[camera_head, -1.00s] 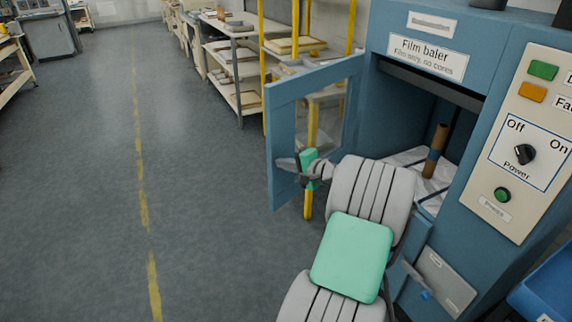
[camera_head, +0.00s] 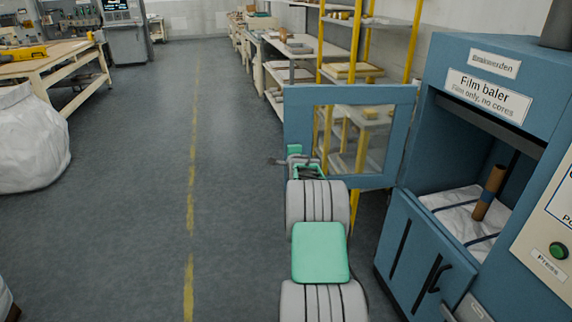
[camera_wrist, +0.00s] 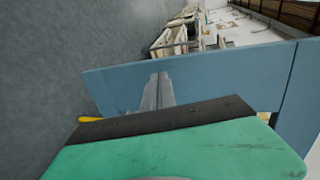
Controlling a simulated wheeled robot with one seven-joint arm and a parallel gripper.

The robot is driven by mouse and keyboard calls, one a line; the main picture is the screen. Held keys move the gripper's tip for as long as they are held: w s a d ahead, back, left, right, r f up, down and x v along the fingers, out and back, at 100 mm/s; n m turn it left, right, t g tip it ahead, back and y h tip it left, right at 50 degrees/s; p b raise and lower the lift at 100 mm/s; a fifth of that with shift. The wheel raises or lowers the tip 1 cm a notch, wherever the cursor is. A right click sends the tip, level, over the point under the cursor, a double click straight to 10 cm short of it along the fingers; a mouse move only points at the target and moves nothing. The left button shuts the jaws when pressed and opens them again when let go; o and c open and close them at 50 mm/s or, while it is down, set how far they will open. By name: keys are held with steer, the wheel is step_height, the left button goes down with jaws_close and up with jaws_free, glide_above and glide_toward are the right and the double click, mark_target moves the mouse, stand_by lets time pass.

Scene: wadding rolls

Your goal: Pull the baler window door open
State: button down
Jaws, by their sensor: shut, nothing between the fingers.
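The baler window door (camera_head: 300,116) is a blue frame around a clear pane, and it stands swung out to the left of the film baler (camera_head: 452,62). My gripper (camera_head: 275,161) is shut and empty at the door's free left edge. In the wrist view my closed fingers (camera_wrist: 158,90) lie in front of the blue door (camera_wrist: 215,85). I cannot tell whether they touch it. The baler's chamber is open to view, with a brown core tube (camera_head: 490,192) standing on white film (camera_head: 455,212). The door's handle is not visible.
Yellow-post shelving (camera_head: 410,40) stands behind the door. The lower blue baler door (camera_head: 410,255) with a black handle is closed. A large white sack (camera_head: 30,140) and a workbench (camera_head: 60,68) are at the left. The grey floor between is clear.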

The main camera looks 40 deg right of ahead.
steer(key=shift+w+d, duration=0.4)
steer(key=shift+w, duration=0.1)
steer(key=w+a+f+b+v, duration=0.1)
steer(key=v, duration=1.3)
steer(key=s+a+r+n+g+y+p, duration=0.25)
steer(key=a+n, duration=0.35)
steer(key=a, duration=0.7)
steer(key=s+a+r+n+g+y+p, duration=0.1)
steer(key=s+a+r+n+y+p, duration=0.4)
steer(key=a, duration=0.8)
steer(key=s+a+f+n+g+p, duration=0.1)
steer(key=s+a+n+g+p, duration=0.3)
steer(key=s+a+n, duration=1)
steer(key=s+a+g, duration=0.1)
steer(key=s+a, duration=0.1)
steer(key=s, duration=0.3)
steer(key=shift+s+a+f, duration=0.2)
steer(key=shift+s+f, duration=0.05)
steer(key=shift+s, duration=0.05)
